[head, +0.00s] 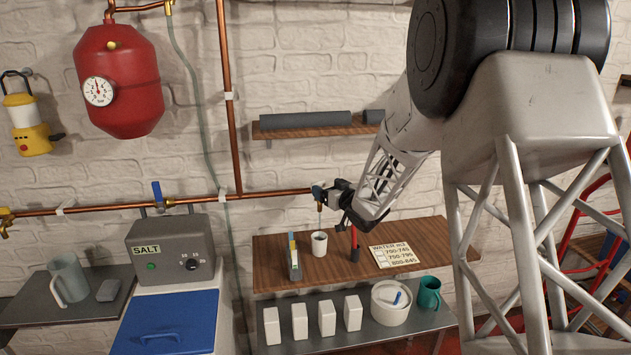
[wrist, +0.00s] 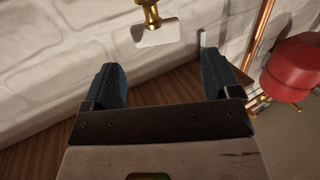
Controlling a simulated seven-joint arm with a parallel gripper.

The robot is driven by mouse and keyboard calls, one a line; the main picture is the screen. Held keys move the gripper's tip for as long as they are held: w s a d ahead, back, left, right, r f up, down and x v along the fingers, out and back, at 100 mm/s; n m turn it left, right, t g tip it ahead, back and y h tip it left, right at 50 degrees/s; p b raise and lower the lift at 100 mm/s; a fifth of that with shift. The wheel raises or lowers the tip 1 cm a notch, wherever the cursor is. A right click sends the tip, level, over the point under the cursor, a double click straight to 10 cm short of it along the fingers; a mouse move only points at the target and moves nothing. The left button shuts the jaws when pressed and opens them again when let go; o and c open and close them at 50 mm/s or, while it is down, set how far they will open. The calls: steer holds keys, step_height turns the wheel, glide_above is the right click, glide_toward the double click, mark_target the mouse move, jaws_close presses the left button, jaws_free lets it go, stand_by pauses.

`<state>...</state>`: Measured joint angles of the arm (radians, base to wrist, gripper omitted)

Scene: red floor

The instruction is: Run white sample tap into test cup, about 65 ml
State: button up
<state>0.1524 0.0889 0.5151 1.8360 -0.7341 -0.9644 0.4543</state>
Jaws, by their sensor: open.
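In the wrist view, a white tap handle (wrist: 155,33) on a brass stem (wrist: 151,10) shows just beyond my fingertips. My gripper (wrist: 165,78) is open, with nothing between its two dark fingers. In the head view my gripper (head: 325,191) is at the right end of the copper pipe, above the wooden shelf. There a small brass piece (head: 320,205) hangs by the fingers; the white handle is hidden or too small to tell. A small white cup (head: 319,247), dark inside, stands upright on the wooden shelf, below the pipe end. Its fill level cannot be told.
On the wooden shelf (head: 270,268) stand a narrow grey pack (head: 294,262), a red upright object (head: 354,245) and a WATER card (head: 395,256). Below are white blocks (head: 300,323), a white tub (head: 385,312) and a teal mug (head: 428,293). A blue-levered valve (head: 157,192) is left.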

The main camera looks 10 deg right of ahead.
mark_target(319, 182)
steer(key=shift+d, duration=0.1)
steer(key=shift+w+f, duration=0.1)
steer(key=shift+w, duration=0.05)
stand_by(0.3)
steer(key=shift+x, duration=3.8)
steer(key=c, duration=0.9)
